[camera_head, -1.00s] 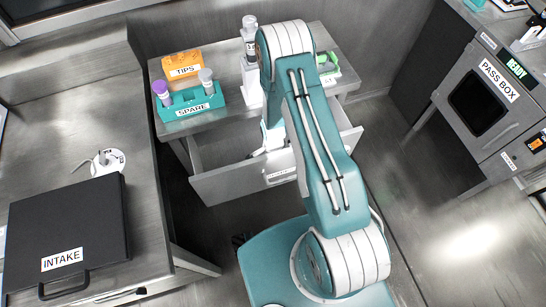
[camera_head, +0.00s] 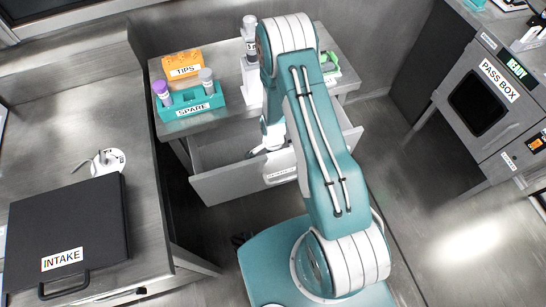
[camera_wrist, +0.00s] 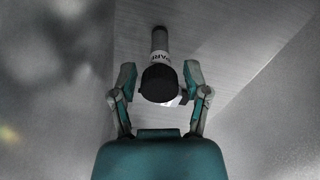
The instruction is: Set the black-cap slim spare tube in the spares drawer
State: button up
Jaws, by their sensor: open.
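The slim tube with the black cap (camera_wrist: 158,84) shows in the wrist view, its cap towards me and its pale, labelled body extending away. My gripper (camera_wrist: 159,80) is open, with one finger on each side of the cap and gaps visible. The tube is over or in a grey space with a pale floor; whether it rests on that floor I cannot tell. In the head view the spares drawer (camera_head: 225,184) is pulled open below the bench. My gripper is over its opening, largely hidden by my arm, and the tube is not visible there.
A teal SPARE rack (camera_head: 192,108) holds a purple-capped tube (camera_head: 161,91) and a grey-capped tube (camera_head: 206,79). The orange TIPS box (camera_head: 183,66) is behind it. The INTAKE case (camera_head: 68,230) is at left.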

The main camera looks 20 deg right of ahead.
notch_tip(320, 180, up, 10)
notch_tip(320, 180, up, 26)
jog(key=s+n+t, duration=0.3)
jog(key=n, duration=0.4)
jog(key=s+a+r+n+t, duration=0.1)
jog(key=s+r+n, duration=0.6)
jog(key=s+r, duration=0.7)
jog(key=shift+s+a+t, duration=0.2)
jog(key=shift+s+t, duration=0.5)
jog(key=shift+t, duration=0.1)
jog(key=shift+c, duration=0.4)
